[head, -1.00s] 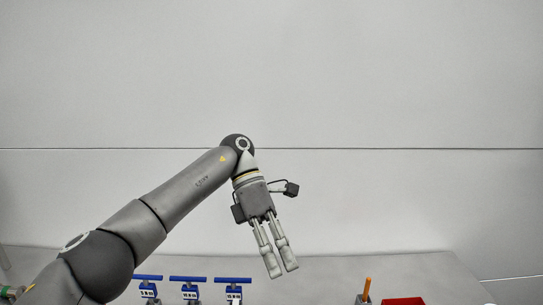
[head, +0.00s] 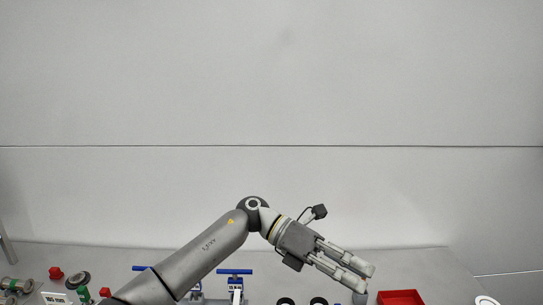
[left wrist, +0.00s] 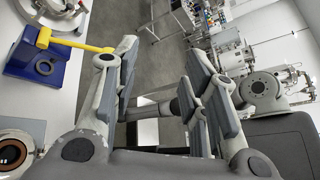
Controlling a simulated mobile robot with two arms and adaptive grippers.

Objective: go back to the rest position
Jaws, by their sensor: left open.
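My left gripper (head: 366,278) reaches in from the lower left in the head view, pointing right and slightly down. Its fingers are apart with nothing between them. The left wrist view also shows the left gripper (left wrist: 162,55) with its fingers spread and empty. In the head view its fingertips overlap the back right part of the table, just above a small grey holder (head: 360,298). My right gripper is in neither view.
The grey table (head: 430,265) holds blue-handled valves (head: 235,271), a red tray (head: 402,297) and a red part (head: 56,272). The wrist view shows a blue block (left wrist: 35,62) with a yellow handle (left wrist: 75,44), and machinery (left wrist: 265,88) at right. A plain wall stands behind.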

